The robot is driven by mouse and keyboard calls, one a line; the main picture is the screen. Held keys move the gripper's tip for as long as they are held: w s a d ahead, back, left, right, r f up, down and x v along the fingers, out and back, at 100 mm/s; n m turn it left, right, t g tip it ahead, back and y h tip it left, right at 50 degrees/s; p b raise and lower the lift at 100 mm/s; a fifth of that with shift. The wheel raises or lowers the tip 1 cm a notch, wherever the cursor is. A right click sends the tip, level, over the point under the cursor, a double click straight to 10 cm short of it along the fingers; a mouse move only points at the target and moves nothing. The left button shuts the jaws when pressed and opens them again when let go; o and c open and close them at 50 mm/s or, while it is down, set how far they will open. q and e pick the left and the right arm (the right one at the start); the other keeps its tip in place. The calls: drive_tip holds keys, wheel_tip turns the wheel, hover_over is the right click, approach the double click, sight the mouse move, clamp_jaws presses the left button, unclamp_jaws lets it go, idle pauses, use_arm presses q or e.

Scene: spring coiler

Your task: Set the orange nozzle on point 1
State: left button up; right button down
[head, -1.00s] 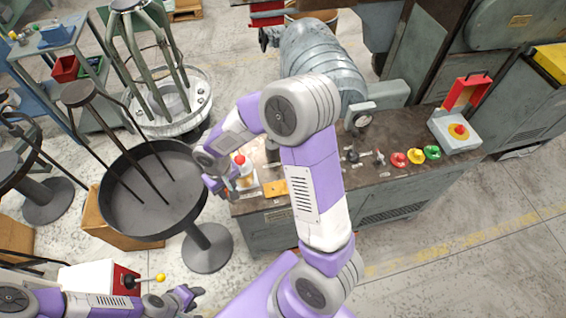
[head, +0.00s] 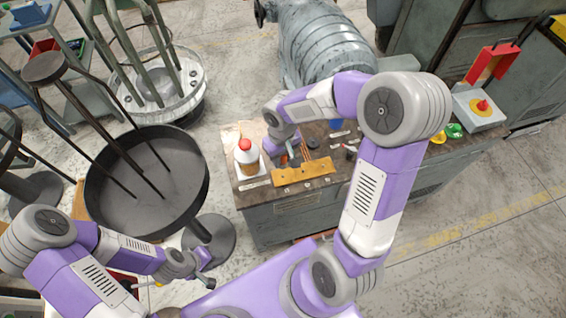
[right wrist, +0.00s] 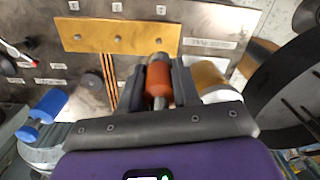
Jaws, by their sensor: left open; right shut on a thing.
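The orange nozzle (right wrist: 158,84) is gripped between the fingers of my right gripper (right wrist: 159,76) in the right wrist view, with a grey metal part along its middle. In the head view my right gripper (head: 291,152) is over the bench, just behind the yellow-orange plate (head: 303,174); the nozzle is hard to make out there. The plate, also in the right wrist view (right wrist: 100,37), has several small studs along it and small number tags beyond it, too blurred to read surely. My left gripper (head: 207,272) is open and empty, low at left, away from the bench.
Thin copper-coloured rods (right wrist: 108,80) lie beside the plate. A blue object (right wrist: 45,108) and a dark round disc (right wrist: 90,82) are on the bench. A large dark round pan (head: 150,205) stands at left.

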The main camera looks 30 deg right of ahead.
drive_tip(key=shift+f+b, duration=2.5)
drive_tip(key=shift+f, duration=0.65)
drive_tip(key=shift+d+f+b, duration=0.1)
drive_tip(key=shift+f+b, duration=0.45)
drive_tip(key=shift+f, duration=0.05)
drive_tip(key=c, duration=0.7)
unclamp_jaws()
drive_tip(key=shift+c, duration=0.2)
wheel_tip(320, 180, up, 8)
drive_tip(key=p, duration=0.2)
drive_tip(key=shift+p, duration=0.4)
wheel_tip(320, 180, up, 13)
drive_tip(key=p, duration=1.1)
hover_over(283, 175)
drive_tip(key=shift+f+b, duration=0.15)
drive_tip(key=shift+b, duration=0.15)
drive_tip(key=shift+s, duration=0.1)
